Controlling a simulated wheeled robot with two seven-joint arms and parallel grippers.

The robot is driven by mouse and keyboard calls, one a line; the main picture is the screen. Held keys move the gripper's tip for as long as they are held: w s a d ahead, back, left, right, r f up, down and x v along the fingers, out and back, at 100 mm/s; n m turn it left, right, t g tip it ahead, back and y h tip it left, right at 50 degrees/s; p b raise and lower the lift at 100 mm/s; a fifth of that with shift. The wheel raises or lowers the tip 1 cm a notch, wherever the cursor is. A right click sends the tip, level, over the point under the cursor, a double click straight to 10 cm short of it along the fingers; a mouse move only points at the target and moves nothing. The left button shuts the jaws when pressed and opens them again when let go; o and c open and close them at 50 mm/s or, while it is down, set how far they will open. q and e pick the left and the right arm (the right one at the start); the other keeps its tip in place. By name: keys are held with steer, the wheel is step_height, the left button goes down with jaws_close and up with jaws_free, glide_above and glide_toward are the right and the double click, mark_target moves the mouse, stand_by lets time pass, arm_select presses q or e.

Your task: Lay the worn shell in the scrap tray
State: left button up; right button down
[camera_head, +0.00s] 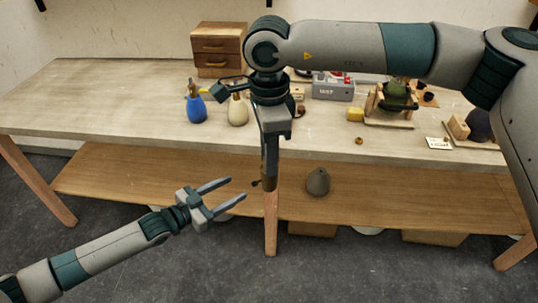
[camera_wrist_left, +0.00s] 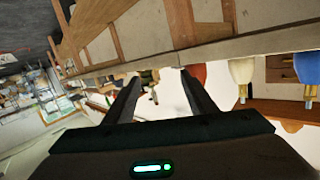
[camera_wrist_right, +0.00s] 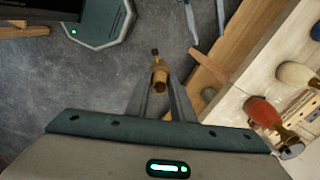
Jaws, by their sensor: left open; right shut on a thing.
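The worn shell appears to be the small brass fitting (camera_wrist_right: 160,78) with a dark knob, between my right fingertips in the right wrist view. My right gripper (camera_head: 268,178) is shut on it, pointing down in front of the bench's front edge; the fitting's lower end shows in the head view (camera_head: 268,185). My left gripper (camera_head: 237,190) is open and empty, lower left of the right one, clear of the bench. The left wrist view shows its spread fingers (camera_wrist_left: 158,80) with nothing between them. I cannot make out the scrap tray; my right arm hides part of the bench top.
The wooden bench (camera_head: 110,100) has a lower shelf (camera_head: 130,185) bearing a grey rounded body (camera_head: 318,182). Blue (camera_head: 197,110) and cream (camera_head: 237,112) lamp bodies, a drawer chest (camera_head: 218,50), a grey test box (camera_head: 333,88) and a wooden stand (camera_head: 390,122) stand on top. The left bench top is clear.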

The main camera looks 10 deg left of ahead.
arm_select(q)
steer(key=s+a+f+n+y, duration=0.1)
steer(key=a+f+y, duration=0.15)
steer(key=f, duration=0.65)
steer(key=a+f+n+y, duration=0.2)
steer(key=a+f, duration=0.2)
steer(key=f, duration=0.5)
steer(key=s+a+f+n+g+y, duration=0.1)
steer(key=s+a+f+g+y, duration=0.1)
steer(key=s+f, duration=0.55)
steer(key=s+a+f+n+g+y, duration=0.15)
steer(key=s+f, duration=0.35)
steer(key=f, duration=0.6)
steer(key=s+a+f+g+y, duration=0.1)
steer(key=s+f+g, duration=0.1)
steer(key=s+f, duration=0.55)
steer(key=s+f+g+y, duration=0.1)
steer(key=s+f, duration=0.4)
steer(key=s, duration=0.6)
steer(key=s+d+f+g, duration=0.2)
steer(key=s+f, duration=0.1)
steer(key=s, duration=0.9)
steer(key=s+d+f+n+g, duration=0.1)
steer(key=s+d+f+g, duration=0.1)
steer(key=s, duration=0.9)
steer(key=shift+s+f, duration=0.4)
steer(key=shift+f, duration=0.2)
